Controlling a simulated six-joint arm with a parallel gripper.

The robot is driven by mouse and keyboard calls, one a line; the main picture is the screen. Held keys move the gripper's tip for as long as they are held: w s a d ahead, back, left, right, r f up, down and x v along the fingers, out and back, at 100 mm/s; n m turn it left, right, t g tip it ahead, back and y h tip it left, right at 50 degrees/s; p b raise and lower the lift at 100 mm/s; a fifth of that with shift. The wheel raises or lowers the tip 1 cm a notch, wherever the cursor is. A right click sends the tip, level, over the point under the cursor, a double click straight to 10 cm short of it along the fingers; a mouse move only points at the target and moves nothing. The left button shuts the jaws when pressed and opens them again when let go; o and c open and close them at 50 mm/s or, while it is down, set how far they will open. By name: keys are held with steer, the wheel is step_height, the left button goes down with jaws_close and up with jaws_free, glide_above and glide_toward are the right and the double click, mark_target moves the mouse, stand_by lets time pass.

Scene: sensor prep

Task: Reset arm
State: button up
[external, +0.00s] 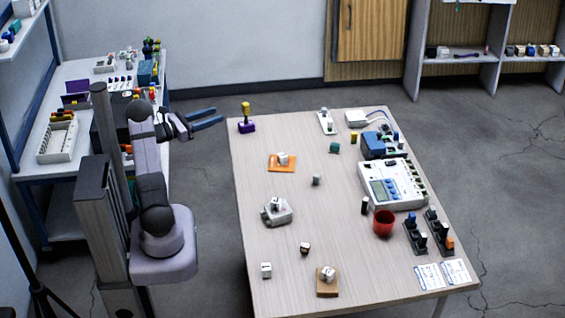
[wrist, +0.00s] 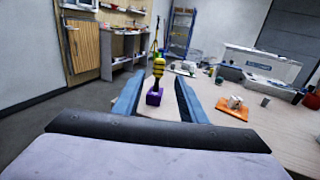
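My gripper (external: 207,119) is raised beside the left far corner of the table, with its two blue fingers apart and nothing between them. In the wrist view my gripper (wrist: 158,100) also shows its fingers spread wide. A yellow and black object on a purple base (external: 247,124) stands on the table to the right of the fingertips. In the wrist view the purple base (wrist: 154,98) appears between the fingers but farther off, apart from them. My arm is folded up on its column at the left of the external view.
The wooden table (external: 340,255) bears an orange pad (external: 282,168), a clear dish (external: 277,216), a white meter (external: 393,186), a red cup (external: 383,229), black racks (external: 440,238) and several small blocks. A cluttered side bench (external: 60,150) stands behind my arm at left.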

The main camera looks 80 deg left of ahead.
stand_by(0.4)
steer(key=w+d+r+m+g+h+p, duration=0.2)
steer(key=w+d+m+h+p, duration=0.3)
steer(key=w+d, duration=0.45)
steer(key=w+d+r+m+g+h+p, duration=0.25)
steer(key=w+d+m+h+p, duration=0.3)
steer(key=d, duration=0.65)
steer(key=d+r+m+g+h+p, duration=0.3)
steer(key=d+m+g+p, duration=0.4)
steer(key=d, duration=0.9)
steer(key=s+d+r+m+g+y+p, duration=0.6)
steer(key=s+d+r+m+p, duration=0.6)
steer(key=m+p, duration=0.8)
steer(key=f+m+b, duration=0.1)
steer(key=f+b, duration=0.1)
steer(key=f+m+b, duration=0.1)
steer(key=b, duration=0.2)
steer(key=w+f+m+t+b, duration=0.1)
steer(key=f+b, duration=0.1)
steer(key=b, duration=0.1)
steer(key=shift+d+f+y, duration=0.3)
steer(key=shift+y, duration=0.05)
